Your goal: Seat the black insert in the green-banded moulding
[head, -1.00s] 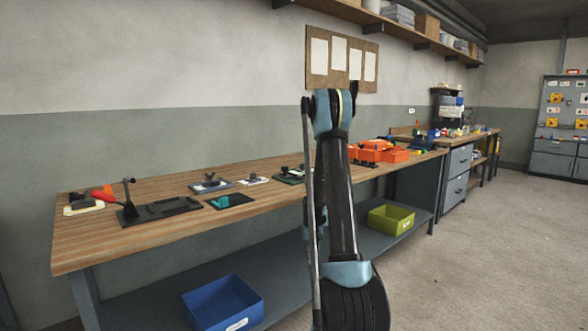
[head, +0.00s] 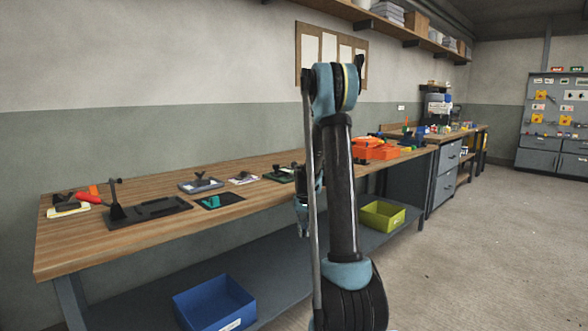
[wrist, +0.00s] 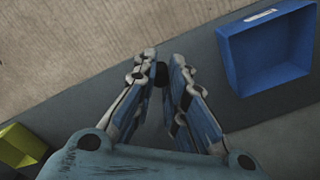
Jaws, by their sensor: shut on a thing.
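My gripper (wrist: 161,75) hangs in front of the bench edge, above the lower shelf. In the wrist view its fingers are closed on a small black piece, which looks like the black insert (wrist: 160,73); only a little of it shows between the fingertips. In the head view my gripper (head: 302,215) is partly hidden behind my arm. A dark green-edged moulding (head: 279,174) lies on the bench left of my arm and seems to be the green-banded one; its details are too small to tell. My gripper is apart from it.
The wooden bench (head: 110,236) also holds a grey moulding (head: 200,185), a pale one (head: 242,179), a black tray (head: 150,211), a teal piece on a dark mat (head: 211,202) and orange bins (head: 374,150). A blue bin (head: 214,304) and a yellow-green bin (head: 382,215) sit below.

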